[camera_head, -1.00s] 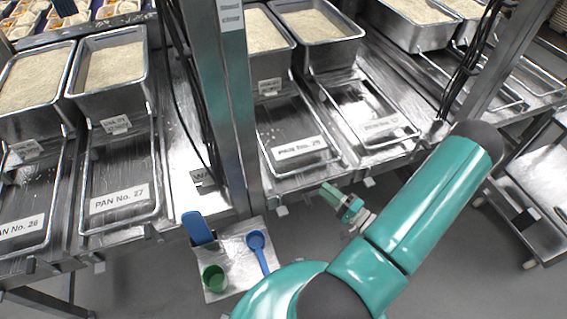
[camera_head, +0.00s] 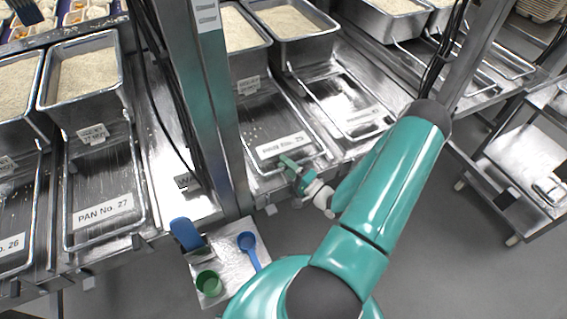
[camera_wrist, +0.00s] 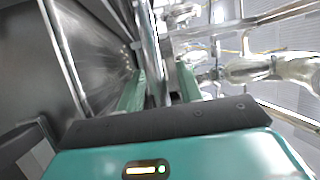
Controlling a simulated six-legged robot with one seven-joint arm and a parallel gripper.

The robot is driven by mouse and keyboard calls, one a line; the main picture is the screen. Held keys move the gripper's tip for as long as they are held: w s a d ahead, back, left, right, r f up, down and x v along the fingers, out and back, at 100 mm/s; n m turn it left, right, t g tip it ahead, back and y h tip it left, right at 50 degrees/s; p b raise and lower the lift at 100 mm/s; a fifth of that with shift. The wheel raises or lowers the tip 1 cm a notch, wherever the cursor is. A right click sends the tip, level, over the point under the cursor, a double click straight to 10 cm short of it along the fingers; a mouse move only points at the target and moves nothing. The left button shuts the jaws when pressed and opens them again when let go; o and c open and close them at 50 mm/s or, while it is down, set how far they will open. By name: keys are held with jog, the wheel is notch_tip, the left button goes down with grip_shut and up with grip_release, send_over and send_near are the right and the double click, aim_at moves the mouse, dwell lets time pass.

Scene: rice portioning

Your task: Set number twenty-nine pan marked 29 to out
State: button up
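A deep metal pan of rice (camera_head: 236,28) sits at the back of the bay just right of the upright post; its small tag is too small to read. In front of it is a shallow tray with a raised metal rim and a "PAN No. 2…" label (camera_head: 283,146), whose last digit is unclear. My gripper (camera_head: 290,166) is at this tray's front edge, right of the label. In the wrist view its green fingers (camera_wrist: 160,88) stand apart, with a metal bar between them. Contact with the bar cannot be told.
Bays labelled 26 and 27 (camera_head: 103,210) lie left of the post (camera_head: 200,110). Another pan (camera_head: 290,22) stands to the right. A small tray below holds a blue scoop (camera_head: 248,243) and green cup (camera_head: 209,283). A cart (camera_head: 520,165) stands right; the floor between is clear.

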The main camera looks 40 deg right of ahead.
jog(key=shift+w+a+r, duration=0.1)
jog(key=shift+w, duration=0.5)
jog(key=shift+c, duration=0.5)
grip_shut()
jog(key=shift+s, duration=0.1)
